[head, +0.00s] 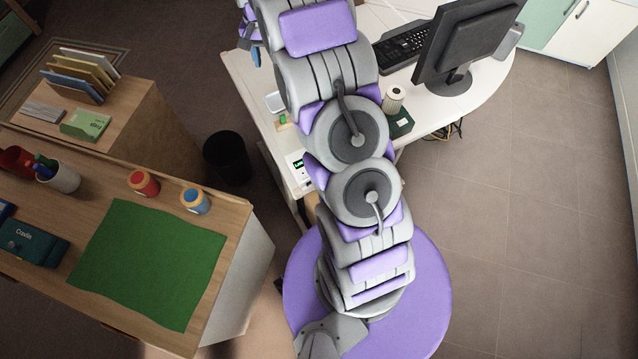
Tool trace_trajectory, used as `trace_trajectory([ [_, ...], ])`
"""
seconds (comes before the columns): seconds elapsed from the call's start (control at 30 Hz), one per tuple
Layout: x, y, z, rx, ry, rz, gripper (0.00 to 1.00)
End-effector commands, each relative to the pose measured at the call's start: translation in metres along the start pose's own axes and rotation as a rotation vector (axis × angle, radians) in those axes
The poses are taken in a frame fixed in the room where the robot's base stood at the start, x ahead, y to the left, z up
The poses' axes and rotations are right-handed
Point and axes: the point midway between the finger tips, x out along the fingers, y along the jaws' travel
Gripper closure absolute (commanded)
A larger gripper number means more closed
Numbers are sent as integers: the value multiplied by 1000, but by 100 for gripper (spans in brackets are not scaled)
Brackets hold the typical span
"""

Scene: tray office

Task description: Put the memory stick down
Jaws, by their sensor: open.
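My gripper (250,45) shows at the top of the head view, left of my arm, over the floor just beyond the white desk's left edge. It is open. A small blue piece (257,57) shows at its tip; I cannot tell whether this is the memory stick or part of the gripper. I cannot make out the memory stick for certain anywhere. A small green and orange item (283,118) lies on the white desk (240,75) beside a pale flat object (274,101). My arm hides part of this desk.
A monitor (465,40), a keyboard (402,45) and a ribbed pale cylinder (393,98) stand on the white desk. A black bin (227,158) is on the floor. The wooden desk (110,185) at left bears a green mat (150,262), a red jar (143,183) and a blue jar (195,201).

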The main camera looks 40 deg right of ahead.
Motion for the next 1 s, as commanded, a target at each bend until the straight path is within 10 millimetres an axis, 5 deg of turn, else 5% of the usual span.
trace_trajectory([
  [0.5, -82, 28, 123, -211, -26, 16, 55],
  [1.0, -119, 78, 249, -413, -60, 31, 55],
])
